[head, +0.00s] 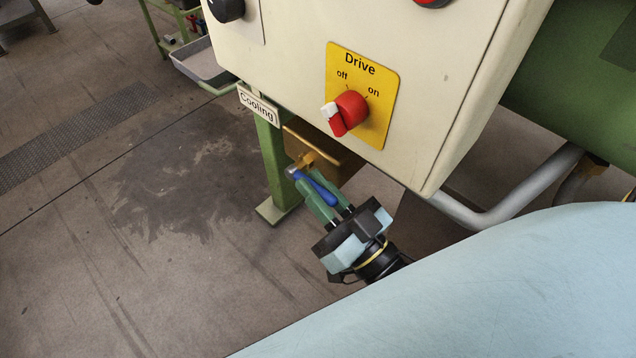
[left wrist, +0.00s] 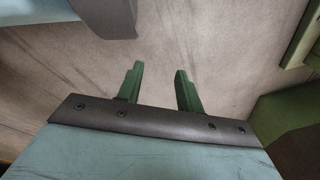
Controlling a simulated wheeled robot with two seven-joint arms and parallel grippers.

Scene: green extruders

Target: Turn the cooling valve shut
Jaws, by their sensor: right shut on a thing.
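The cooling valve shows in the head view below the control box, near the "Cooling" tag (head: 257,105). It has a brass body (head: 304,158) and a blue lever handle (head: 318,187). The lever points down and to the right from the body. My right gripper (head: 320,193) is shut on the blue lever, with its green fingers on either side of it and hiding part of it. My left gripper (left wrist: 158,85) shows in the left wrist view, open and empty over the floor.
A cream control box (head: 300,60) hangs just above the valve. It carries a yellow Drive plate (head: 377,78) with a red knob (head: 350,106). A green post (head: 273,160) stands left of the valve. A grey bent pipe (head: 520,195) runs at right.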

